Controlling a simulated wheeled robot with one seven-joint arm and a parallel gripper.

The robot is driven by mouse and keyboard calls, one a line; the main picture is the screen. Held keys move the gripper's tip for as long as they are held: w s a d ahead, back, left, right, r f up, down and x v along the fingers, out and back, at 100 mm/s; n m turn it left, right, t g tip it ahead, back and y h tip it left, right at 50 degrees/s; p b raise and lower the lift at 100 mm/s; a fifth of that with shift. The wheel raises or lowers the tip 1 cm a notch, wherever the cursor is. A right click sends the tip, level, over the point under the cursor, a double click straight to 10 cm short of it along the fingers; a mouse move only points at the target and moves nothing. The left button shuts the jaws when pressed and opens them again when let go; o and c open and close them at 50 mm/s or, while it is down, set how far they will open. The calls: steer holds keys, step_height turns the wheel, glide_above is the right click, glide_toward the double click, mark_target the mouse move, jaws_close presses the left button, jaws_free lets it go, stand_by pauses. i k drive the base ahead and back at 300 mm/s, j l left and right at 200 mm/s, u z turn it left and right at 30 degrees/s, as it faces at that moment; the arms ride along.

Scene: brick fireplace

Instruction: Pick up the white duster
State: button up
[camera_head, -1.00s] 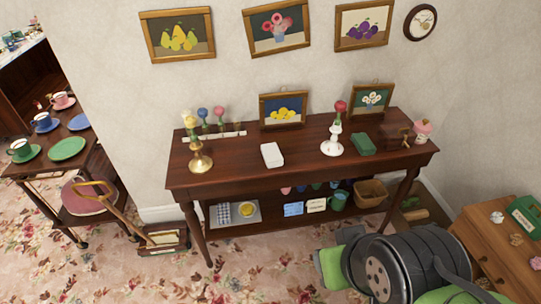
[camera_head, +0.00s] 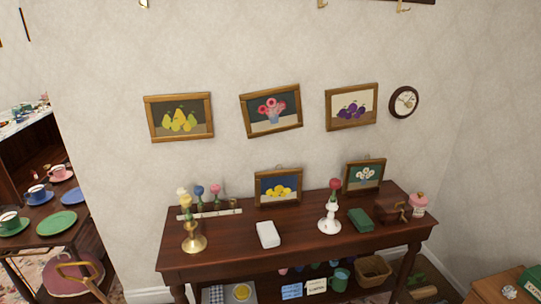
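The white duster (camera_head: 268,234) looks like a small white block with rounded edges. It lies flat on the dark wooden side table (camera_head: 290,238), left of the middle of its top. Clear wood surrounds it, and nothing touches it from above.
A brass candlestick (camera_head: 194,238) stands left of the duster and a white candlestick (camera_head: 329,220) to its right. A green block (camera_head: 361,220), a wooden box (camera_head: 395,209) and a pink jar (camera_head: 418,205) are farther right. A framed lemon picture (camera_head: 278,187) stands behind. A tea trolley is at left.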

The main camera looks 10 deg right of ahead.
mark_target(269, 238)
steer(key=i+j+u, duration=0.15)
steer(key=i+u, duration=0.85)
steer(key=i, duration=0.2)
